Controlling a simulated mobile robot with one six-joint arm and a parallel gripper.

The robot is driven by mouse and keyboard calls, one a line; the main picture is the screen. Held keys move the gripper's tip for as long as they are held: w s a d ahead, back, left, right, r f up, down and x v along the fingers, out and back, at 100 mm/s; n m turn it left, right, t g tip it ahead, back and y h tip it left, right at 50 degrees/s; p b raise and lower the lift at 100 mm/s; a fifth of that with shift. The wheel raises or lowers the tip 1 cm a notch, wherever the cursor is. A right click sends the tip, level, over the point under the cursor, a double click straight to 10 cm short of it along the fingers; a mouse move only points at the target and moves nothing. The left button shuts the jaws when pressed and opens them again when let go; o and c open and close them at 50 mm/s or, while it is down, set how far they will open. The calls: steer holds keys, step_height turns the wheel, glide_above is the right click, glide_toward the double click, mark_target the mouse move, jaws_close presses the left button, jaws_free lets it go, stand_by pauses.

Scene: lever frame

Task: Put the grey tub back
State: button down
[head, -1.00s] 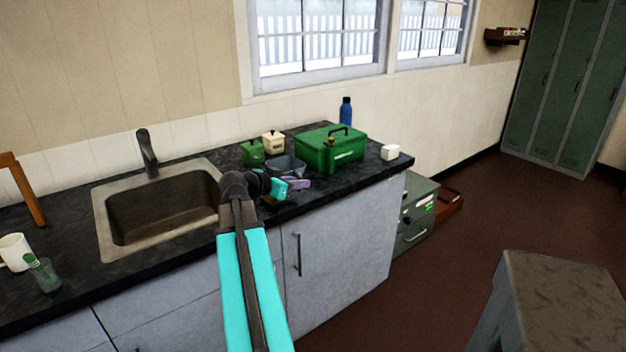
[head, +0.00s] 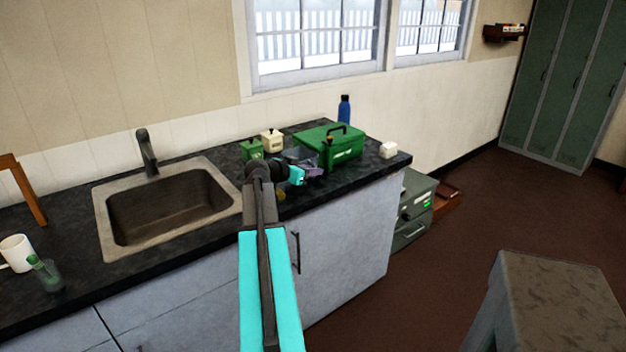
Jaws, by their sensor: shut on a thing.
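The grey tub (head: 299,154) is above or on the dark counter, just left of the green toolbox, partly hidden behind my gripper. My gripper (head: 312,172), with a cyan body and purple tips, is shut at the near side of the tub and appears to hold it. The contact itself is too small to see clearly, and I cannot tell whether the tub's base touches the counter.
The green toolbox (head: 345,150) stands close on the right. A green canister (head: 251,150) and a cream canister (head: 271,141) stand behind left. A small yellow item (head: 281,195) lies near the front edge. The sink (head: 165,208) is left.

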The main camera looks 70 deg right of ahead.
mark_target(313, 178)
steer(key=shift+f, duration=0.1)
steer(key=shift+f+p, duration=0.5)
steer(key=shift+f, duration=1.15)
steer(key=c, duration=1.8)
jaws_free()
steer(key=shift+c, duration=0.2)
steer(key=shift+b+v, duration=1.1)
steer(key=shift+v, duration=4.9)
